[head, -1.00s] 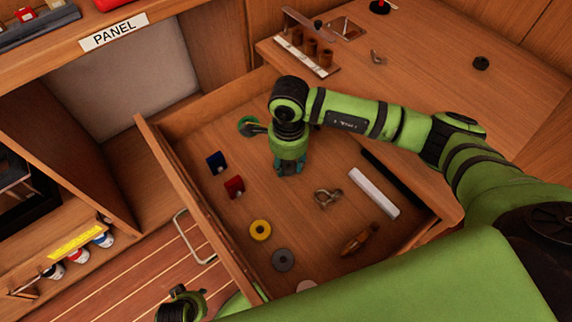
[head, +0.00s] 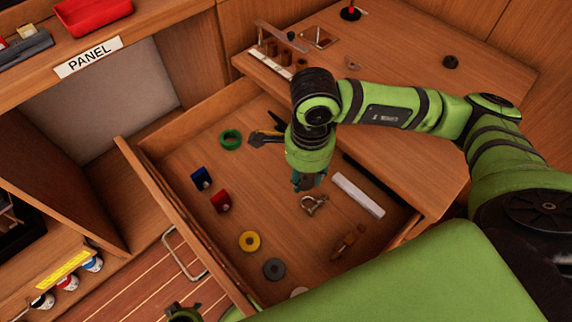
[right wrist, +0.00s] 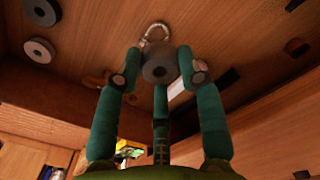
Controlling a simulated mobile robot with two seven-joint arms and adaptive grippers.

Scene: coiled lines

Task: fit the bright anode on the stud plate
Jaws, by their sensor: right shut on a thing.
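My right gripper (head: 309,184) points down over the open drawer (head: 205,262), close to a metal shackle (head: 313,204). In the right wrist view its fingers are shut on a grey round disc (right wrist: 158,68) with a small hole in its middle; I cannot tell from its shade whether this is the bright anode. In the head view the gripper hides the disc. A grey disc (head: 273,269) and a pale disc (head: 298,292), partly hidden, lie in the drawer's near end. I cannot pick out the stud plate for sure. My left gripper is not clearly shown.
The drawer also holds a yellow ring (head: 250,241), a green ring (head: 231,139), red (head: 221,202) and blue (head: 202,178) items, a white bar (head: 359,195) and a brown-handled tool (head: 348,242). A rack with brown cylinders (head: 272,50) stands on the bench behind.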

